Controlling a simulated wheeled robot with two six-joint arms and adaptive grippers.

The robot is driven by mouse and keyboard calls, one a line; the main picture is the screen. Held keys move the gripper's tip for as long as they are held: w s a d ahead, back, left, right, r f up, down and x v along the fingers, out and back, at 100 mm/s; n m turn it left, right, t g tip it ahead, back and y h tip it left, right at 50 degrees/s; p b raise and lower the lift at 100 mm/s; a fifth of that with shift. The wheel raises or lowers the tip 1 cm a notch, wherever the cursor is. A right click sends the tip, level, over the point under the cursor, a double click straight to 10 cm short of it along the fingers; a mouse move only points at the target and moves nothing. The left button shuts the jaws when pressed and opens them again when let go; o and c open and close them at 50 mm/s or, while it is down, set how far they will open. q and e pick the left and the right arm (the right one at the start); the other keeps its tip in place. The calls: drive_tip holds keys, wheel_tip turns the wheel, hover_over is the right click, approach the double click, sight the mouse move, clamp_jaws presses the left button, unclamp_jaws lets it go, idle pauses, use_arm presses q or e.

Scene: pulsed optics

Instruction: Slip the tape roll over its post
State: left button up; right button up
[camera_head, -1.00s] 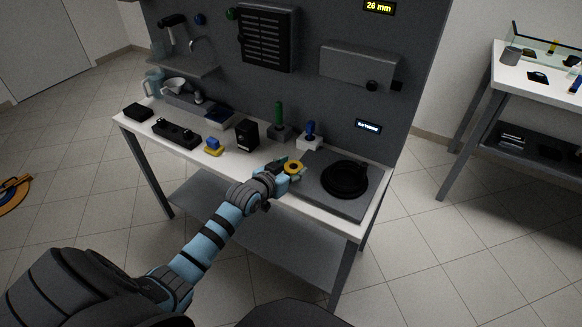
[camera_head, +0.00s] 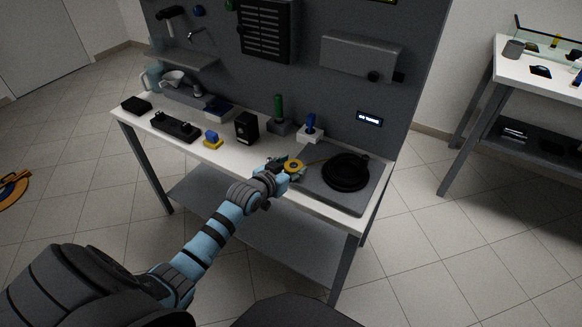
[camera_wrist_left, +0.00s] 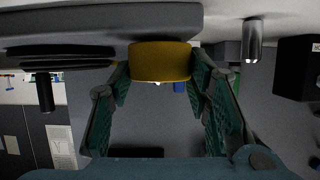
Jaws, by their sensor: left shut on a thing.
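The tape roll (camera_head: 292,166) is a yellow ring with a dark centre. My left gripper (camera_head: 284,168) is shut on it, above the front of the bench at the left edge of the dark plate. In the left wrist view the yellow roll (camera_wrist_left: 160,62) sits between the green fingertips of the left gripper (camera_wrist_left: 160,75). A short silver post (camera_wrist_left: 253,40) stands on the bench apart from the roll, right of it in that inverted-looking view. My right gripper is not in view.
The dark plate (camera_head: 318,195) carries a round black dish (camera_head: 346,172). Behind stand a green-handled tool (camera_head: 279,108), a blue-handled one (camera_head: 310,122) and a black box (camera_head: 246,127). A blue and yellow item (camera_head: 212,139) lies left. The bench front between is clear.

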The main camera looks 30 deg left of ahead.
use_arm(q)
drive_tip(key=shift+f, duration=0.15)
drive_tip(key=o, duration=1.2)
drive_tip(key=shift+o, duration=0.2)
drive_tip(key=v, duration=1.2)
